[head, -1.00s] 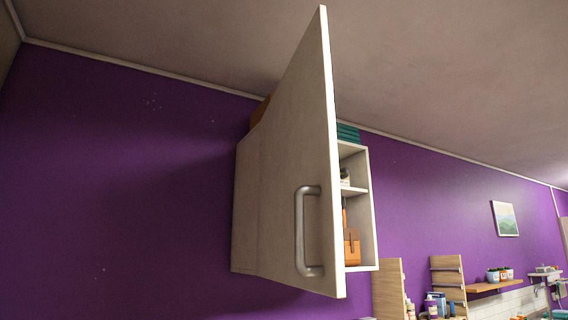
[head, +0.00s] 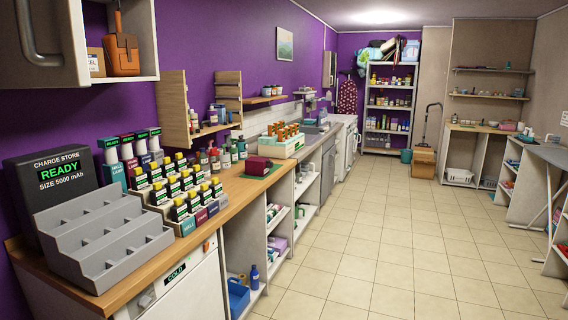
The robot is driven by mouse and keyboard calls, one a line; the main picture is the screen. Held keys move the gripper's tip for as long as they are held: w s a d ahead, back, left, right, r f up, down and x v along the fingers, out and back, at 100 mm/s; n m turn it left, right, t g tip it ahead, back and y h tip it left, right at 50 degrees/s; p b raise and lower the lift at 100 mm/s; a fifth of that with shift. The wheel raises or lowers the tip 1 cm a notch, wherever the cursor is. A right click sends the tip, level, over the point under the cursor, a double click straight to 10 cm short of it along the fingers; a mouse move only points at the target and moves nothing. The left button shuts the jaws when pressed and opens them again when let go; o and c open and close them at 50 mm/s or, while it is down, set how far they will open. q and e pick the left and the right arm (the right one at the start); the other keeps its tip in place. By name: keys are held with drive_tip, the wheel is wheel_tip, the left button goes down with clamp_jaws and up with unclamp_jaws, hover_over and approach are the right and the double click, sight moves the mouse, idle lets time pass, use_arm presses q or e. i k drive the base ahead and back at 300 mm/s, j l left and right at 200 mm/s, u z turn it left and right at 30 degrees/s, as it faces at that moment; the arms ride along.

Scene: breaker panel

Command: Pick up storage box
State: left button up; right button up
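Several containers are in view, and I cannot tell which one is the storage box. A small dark red box (head: 258,166) sits on a green mat on the wooden counter. Behind it stands a white box (head: 276,150) filled with orange-topped items. Neither of my grippers is in view.
A long wooden counter (head: 236,190) runs along the left wall. It carries a grey stepped rack (head: 100,240) and a charge store display (head: 62,173) reading READY. An open wall cabinet (head: 145,40) hangs upper left. The tiled floor (head: 390,240) is clear.

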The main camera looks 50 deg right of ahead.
sight(254, 166)
drive_tip(key=z, duration=1.35)
drive_tip(key=i+l+z, duration=0.3)
drive_tip(key=i, duration=0.25)
drive_tip(key=i+z, duration=0.3)
drive_tip(key=i, duration=0.3)
drive_tip(key=i+l+u, duration=0.1)
drive_tip(key=i, duration=0.6)
drive_tip(key=i+l, duration=0.15)
drive_tip(key=i, duration=0.6)
drive_tip(key=u, duration=0.05)
